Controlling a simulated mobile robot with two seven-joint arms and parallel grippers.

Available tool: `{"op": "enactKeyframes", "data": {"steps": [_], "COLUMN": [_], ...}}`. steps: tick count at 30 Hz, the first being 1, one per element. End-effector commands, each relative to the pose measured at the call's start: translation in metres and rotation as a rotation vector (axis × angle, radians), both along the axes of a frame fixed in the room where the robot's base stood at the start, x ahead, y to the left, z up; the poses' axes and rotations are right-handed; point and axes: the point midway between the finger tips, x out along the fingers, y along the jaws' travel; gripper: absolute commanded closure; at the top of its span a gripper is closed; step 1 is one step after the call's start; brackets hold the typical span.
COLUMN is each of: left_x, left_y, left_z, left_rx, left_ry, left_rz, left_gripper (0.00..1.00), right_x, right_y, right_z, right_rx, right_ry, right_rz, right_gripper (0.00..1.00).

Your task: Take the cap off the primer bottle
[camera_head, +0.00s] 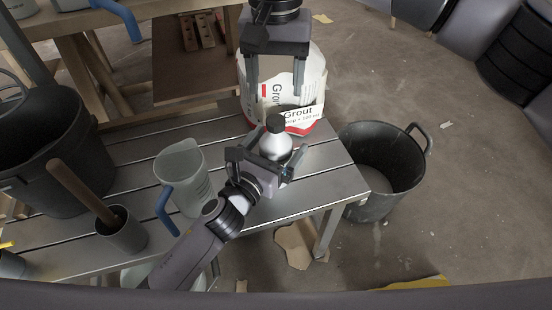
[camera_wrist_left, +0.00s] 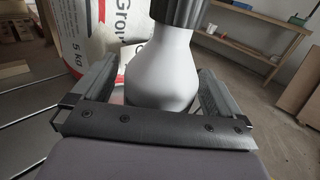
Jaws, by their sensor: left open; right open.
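The primer bottle (camera_head: 274,146) is white with a dark cap (camera_head: 275,123) and stands upright on the slatted metal bench. My left gripper (camera_head: 271,161) is open, with its fingers on either side of the bottle's body. In the left wrist view the bottle's white body (camera_wrist_left: 158,68) stands between the two fingers, and the dark cap (camera_wrist_left: 178,10) is cut off by the top edge. Whether the fingers touch the bottle I cannot tell. My right gripper (camera_head: 277,98) is open and points down above and behind the bottle, with its fingers apart in front of the grout bag.
A grout bag (camera_head: 308,75) stands behind the bottle. A clear jug (camera_head: 190,172) with a blue handle, a cup with a wooden-handled tool (camera_head: 122,232) and a black bucket (camera_head: 40,165) stand left. Another bucket (camera_head: 381,170) is on the floor beyond the bench's right edge.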

Motion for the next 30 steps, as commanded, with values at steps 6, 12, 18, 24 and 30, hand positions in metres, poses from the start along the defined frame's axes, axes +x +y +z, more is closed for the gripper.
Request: {"op": "enactKeyframes", "data": {"steps": [6,12,18,24,30], "left_x": [0.0113,0.0121,0.0120,0.0120,0.0119], "left_y": [-0.0066,-0.0070,-0.0070,-0.0068,-0.0069], "left_z": [-0.0001,-0.0001,0.0000,-0.0001,-0.0001], "left_rx": [0.000,0.000,-0.001,-0.001,-0.001], "left_ry": [0.001,0.000,0.000,0.000,0.000], "left_rz": [0.000,0.000,0.000,0.000,0.000], "left_gripper": [0.00,0.00,0.39,1.00,1.00], "right_x": [-0.0001,-0.0001,-0.0001,0.0000,-0.0001], "right_y": [0.0000,0.0000,0.0000,0.0000,0.0000], "right_z": [-0.0001,-0.0002,-0.0002,-0.0002,-0.0001], "right_rx": [0.001,0.001,0.001,0.001,0.001], "right_ry": [0.001,0.001,0.001,0.001,0.001], "right_rz": [0.000,0.000,0.000,-0.003,-0.110], "right_gripper": [0.37,0.37,0.37,0.37,0.37]}}
